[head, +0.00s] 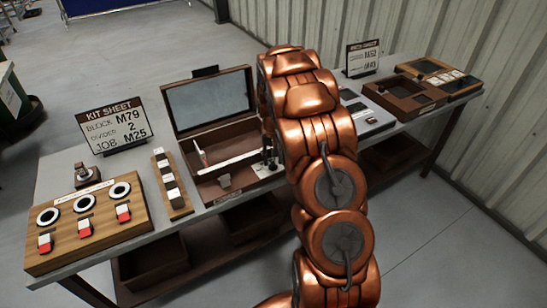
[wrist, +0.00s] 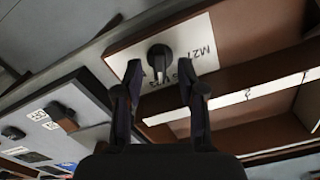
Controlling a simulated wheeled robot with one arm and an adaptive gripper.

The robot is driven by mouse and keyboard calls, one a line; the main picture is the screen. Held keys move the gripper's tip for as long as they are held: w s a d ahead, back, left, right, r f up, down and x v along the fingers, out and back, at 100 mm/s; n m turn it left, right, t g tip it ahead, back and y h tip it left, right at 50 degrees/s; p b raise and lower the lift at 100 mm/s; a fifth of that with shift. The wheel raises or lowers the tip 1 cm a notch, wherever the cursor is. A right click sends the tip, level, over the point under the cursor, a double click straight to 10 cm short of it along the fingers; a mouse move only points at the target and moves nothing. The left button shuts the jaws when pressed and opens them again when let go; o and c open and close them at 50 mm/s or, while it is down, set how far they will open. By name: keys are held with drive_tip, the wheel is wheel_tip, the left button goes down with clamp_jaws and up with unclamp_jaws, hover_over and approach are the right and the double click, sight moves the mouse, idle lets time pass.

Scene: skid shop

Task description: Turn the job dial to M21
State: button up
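The job dial (wrist: 160,57) is a round black knob with a grey pointer bar, on a white plate in the wrist view. The pointer is toward the bottom of that view. The mark M21 (wrist: 203,48) is printed upside down to the knob's right. Another mark beside it is partly hidden by a finger. My gripper (wrist: 156,82) is open, its two dark fingers apart on either side of the knob's lower part; I cannot tell whether they touch it. In the head view the white dial plate (head: 265,170) shows at the box's right end, partly hidden by my arm.
The open-lidded wooden box (head: 212,187) holds dividers. The kit sheet (head: 115,126) reads block M79, divider 2, job M25. A wooden panel (head: 90,229) with rings and red-white switches stands left. Brown trays (head: 405,94) stand right on the grey bench.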

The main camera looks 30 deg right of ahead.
drive_tip(key=shift+f, duration=0.6)
drive_tip(key=shift+c, duration=0.3)
clamp_jaws()
